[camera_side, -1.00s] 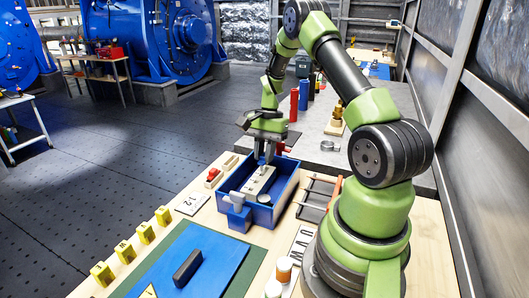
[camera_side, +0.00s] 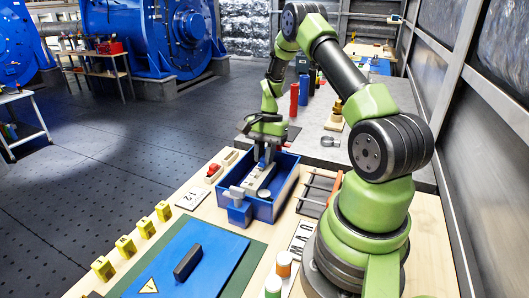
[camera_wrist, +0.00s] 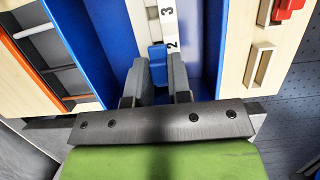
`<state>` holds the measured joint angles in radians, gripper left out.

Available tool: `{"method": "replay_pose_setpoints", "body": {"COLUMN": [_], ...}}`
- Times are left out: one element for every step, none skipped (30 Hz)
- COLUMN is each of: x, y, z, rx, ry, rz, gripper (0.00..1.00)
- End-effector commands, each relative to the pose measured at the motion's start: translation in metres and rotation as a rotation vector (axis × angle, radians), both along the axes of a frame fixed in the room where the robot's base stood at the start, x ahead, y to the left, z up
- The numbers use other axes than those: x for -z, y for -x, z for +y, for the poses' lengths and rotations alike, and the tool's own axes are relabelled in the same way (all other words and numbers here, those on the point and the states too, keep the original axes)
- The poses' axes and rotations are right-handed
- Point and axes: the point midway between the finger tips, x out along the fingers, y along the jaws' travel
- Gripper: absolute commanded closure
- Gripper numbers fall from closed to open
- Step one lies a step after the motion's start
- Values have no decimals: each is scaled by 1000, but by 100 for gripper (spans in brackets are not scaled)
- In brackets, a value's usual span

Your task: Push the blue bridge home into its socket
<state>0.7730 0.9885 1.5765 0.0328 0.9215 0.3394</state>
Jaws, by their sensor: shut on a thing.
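The blue bridge (camera_wrist: 157,58) sits between the two grey fingers of my gripper (camera_wrist: 158,68) in the wrist view. A pale terminal strip marked 2 and 3 (camera_wrist: 167,14) runs away from it, with the bridge close by the 2. My gripper is shut on the bridge and points down into the blue box (camera_side: 287,188) in the side view (camera_side: 263,162). The pale strip (camera_side: 258,178) lies inside that box, under the fingers. The socket is hidden by the bridge and fingers, and I cannot tell how deep the bridge sits.
The box walls stand close on both sides of my gripper. A rack with rods (camera_side: 318,190) stands to the right, a red part (camera_side: 213,170) to the left. A blue mat with a dark block (camera_side: 188,262) lies in front.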

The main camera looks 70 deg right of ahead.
Motion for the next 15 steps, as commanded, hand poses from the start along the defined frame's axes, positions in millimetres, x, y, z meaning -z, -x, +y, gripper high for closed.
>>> {"method": "replay_pose_setpoints", "body": {"x": [1, 2, 3, 4, 5, 6, 7, 7, 8, 9, 10, 9, 9, 9, 9], "y": [0, 0, 0, 0, 0, 0, 0, 0, 0, 0, 0, 0, 0, 0, 0], "z": [0, 0, 0, 0, 0, 0, 0, 0, 0, 0, 0, 0, 0, 0, 0], "rx": [0, 0, 0, 0, 0, 0, 0, 0, 0, 0, 0, 0, 0, 0, 0], "ry": [0, 0, 0, 0, 0, 0, 0, 0, 0, -1, -1, 0, 0, 0, 0], "rz": [0, 0, 0, 0, 0, 0, 0, 0, 0, 0, 0, -1, -1, -1, 0], "gripper": [100, 100, 100, 100, 100, 100, 100, 100, 100, 100, 100, 75, 68, 61, 52]}}
